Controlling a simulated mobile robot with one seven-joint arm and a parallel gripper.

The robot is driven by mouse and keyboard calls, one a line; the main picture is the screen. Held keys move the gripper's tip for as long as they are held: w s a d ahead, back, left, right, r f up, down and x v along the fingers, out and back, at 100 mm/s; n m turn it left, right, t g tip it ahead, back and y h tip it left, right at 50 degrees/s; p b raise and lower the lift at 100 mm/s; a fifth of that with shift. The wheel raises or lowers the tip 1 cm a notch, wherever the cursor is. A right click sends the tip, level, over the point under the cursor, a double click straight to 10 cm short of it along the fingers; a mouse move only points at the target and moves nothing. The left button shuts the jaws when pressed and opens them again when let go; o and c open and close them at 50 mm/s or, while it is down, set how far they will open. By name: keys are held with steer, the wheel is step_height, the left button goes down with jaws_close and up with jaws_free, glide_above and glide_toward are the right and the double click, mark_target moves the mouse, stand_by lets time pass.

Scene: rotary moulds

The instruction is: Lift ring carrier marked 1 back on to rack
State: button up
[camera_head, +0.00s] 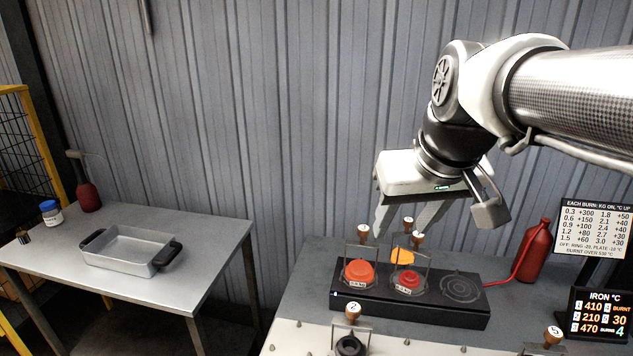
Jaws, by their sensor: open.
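Ring carriers with brown knobs stand on a black burner plate (400,309). The left carrier (363,233) and the front middle carrier (418,238) hold red pieces with small weight labels. Another knob (408,223) shows behind, near an orange glowing piece (402,256). I cannot read which knob is marked 1. The carrier marked 2 (353,308) and the carrier marked 5 (553,335) stand at the pale pegged surface in front, probably the rack (300,340). My gripper (405,230) is open, pointing down over the burner plate, close to the knobs; contact is unclear.
The plate's right ring spot (461,287) is bare. A red bottle (534,250) with a hose, a burn chart (594,228) and an iron temperature display (599,315) stand at right. A metal tray (125,250) sits on a separate table at left, across a gap.

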steer(key=w+d+f+b, duration=0.2)
steer(key=w+d, duration=0.3)
steer(key=w, duration=0.2)
steer(key=g+b, duration=0.1)
steer(key=b, duration=0.2)
glide_toward(418, 239)
steer(key=shift+n, duration=0.4)
steer(key=shift+w+d+b+x, duration=0.1)
steer(key=shift+b+x, duration=0.15)
steer(key=shift+x, duration=1.7)
steer(key=shift+w+d+b+x, duration=0.15)
steer(key=shift+b+x, duration=0.15)
steer(key=shift+x, duration=1.65)
steer(key=shift+w+d+b+x, duration=0.1)
steer(key=shift+b+x, duration=0.15)
steer(key=shift+x, duration=1.7)
steer(key=shift+r, duration=0.2)
jaws_close()
